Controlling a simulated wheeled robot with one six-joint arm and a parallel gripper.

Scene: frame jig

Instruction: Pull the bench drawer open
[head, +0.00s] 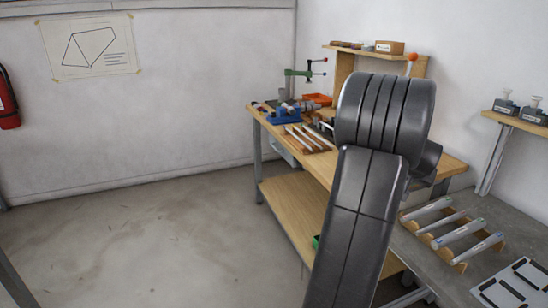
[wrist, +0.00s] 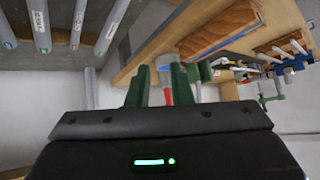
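The workbench (head: 318,172) has a wooden top, grey legs and a wooden lower shelf. A light grey panel (head: 282,150) shows under its front edge, left of my arm; it looks like the drawer front, but its handle and how far it is open cannot be made out. My arm covers the bench's middle in the head view. My gripper (wrist: 160,85) shows in the wrist view with two green fingers apart and nothing visible held between them. My gripper is hidden in the head view. The wrist view shows the bench tilted, beyond the fingers.
A grey table (head: 430,255) with several tubes is at right. Floor (head: 150,235) at left is clear.

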